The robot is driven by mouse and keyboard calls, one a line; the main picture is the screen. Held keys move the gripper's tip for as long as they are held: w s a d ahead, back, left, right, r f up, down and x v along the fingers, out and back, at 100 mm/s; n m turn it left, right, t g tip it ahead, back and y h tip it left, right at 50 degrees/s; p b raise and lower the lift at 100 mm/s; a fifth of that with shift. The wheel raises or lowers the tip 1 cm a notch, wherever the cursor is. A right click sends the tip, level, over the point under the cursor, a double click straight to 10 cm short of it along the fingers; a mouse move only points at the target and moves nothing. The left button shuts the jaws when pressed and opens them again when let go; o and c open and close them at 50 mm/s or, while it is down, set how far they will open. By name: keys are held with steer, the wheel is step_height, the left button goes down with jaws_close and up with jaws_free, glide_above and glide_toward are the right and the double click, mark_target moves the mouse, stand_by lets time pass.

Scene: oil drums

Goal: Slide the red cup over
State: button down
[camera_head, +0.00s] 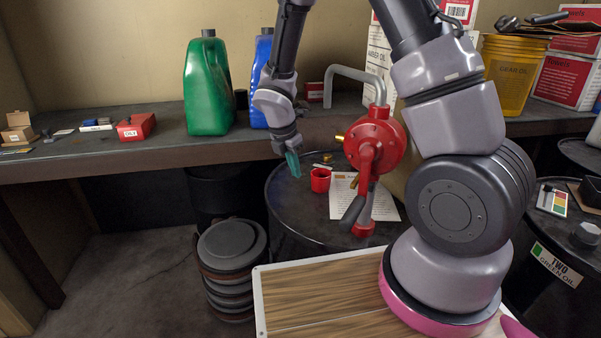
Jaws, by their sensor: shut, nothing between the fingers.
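The small red cup (320,180) stands upright on the black drum top (290,215), just left of a white sheet of paper. My gripper (293,165) hangs over the left part of the drum, its teal fingers pointing down. The fingers are shut and hold nothing. They are just left of the cup, with a small gap showing between them and it; how far apart they are in depth is hard to tell.
A red hand pump (373,145) with a grey spout stands on the drum right of the cup. The paper (345,205) lies under it. A shelf behind holds a green jug (208,90), a blue jug and a red box (136,127). Stacked dark discs (232,245) stand on the floor at left.

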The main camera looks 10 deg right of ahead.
mark_target(313, 182)
steer(key=x, duration=0.9)
steer(key=shift+w+d+r, duration=0.1)
steer(key=shift+w+d, duration=0.25)
steer(key=shift+d, duration=0.2)
steer(key=shift+w+d+r, duration=0.1)
steer(key=shift+w+d, duration=0.3)
steer(key=shift+d, duration=0.15)
steer(key=shift+w+d, duration=0.35)
steer(key=shift+d, duration=0.1)
steer(key=shift+w+d, duration=0.55)
steer(key=shift+d, duration=0.3)
steer(key=shift+a, duration=0.1)
